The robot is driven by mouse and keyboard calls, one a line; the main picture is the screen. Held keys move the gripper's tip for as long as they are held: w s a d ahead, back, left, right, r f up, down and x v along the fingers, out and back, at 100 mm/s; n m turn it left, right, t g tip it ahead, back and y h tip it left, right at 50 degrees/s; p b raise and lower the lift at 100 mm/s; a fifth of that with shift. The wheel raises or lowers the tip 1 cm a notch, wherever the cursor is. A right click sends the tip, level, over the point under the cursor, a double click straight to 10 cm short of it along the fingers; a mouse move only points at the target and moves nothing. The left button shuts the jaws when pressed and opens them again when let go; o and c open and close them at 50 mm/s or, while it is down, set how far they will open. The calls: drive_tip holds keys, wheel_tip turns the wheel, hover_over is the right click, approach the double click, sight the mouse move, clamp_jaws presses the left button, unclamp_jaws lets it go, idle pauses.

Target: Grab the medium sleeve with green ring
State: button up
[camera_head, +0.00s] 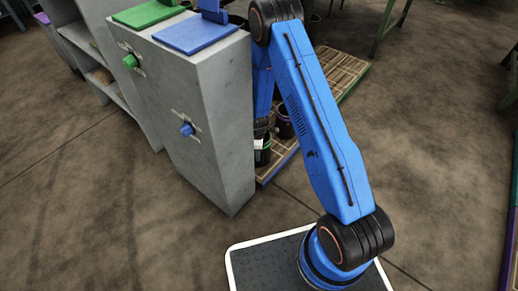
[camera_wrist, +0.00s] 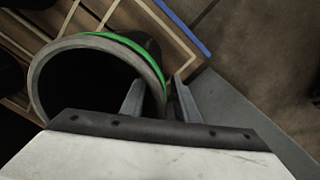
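A black sleeve with a green ring (camera_wrist: 147,52) fills the left of the wrist view, with its round opening facing the camera. My gripper (camera_wrist: 158,88) is at its rim. One finger is inside the opening and the other is outside the wall, with the wall between them. Gaps show between the fingers and the wall, so the gripper looks open. In the head view a dark sleeve with a green ring (camera_head: 263,157) stands upright on the slatted pallet, just beside the grey cabinet. My gripper is mostly hidden there by the cabinet and my arm.
The grey cabinet (camera_head: 225,140) stands close to the left of my arm, with a green and a blue lid on top. Other dark sleeves (camera_head: 284,127) stand on the wooden pallet (camera_head: 347,70). Concrete floor (camera_head: 430,130) is clear to the right.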

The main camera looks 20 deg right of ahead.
clamp_jaws()
idle(1.4)
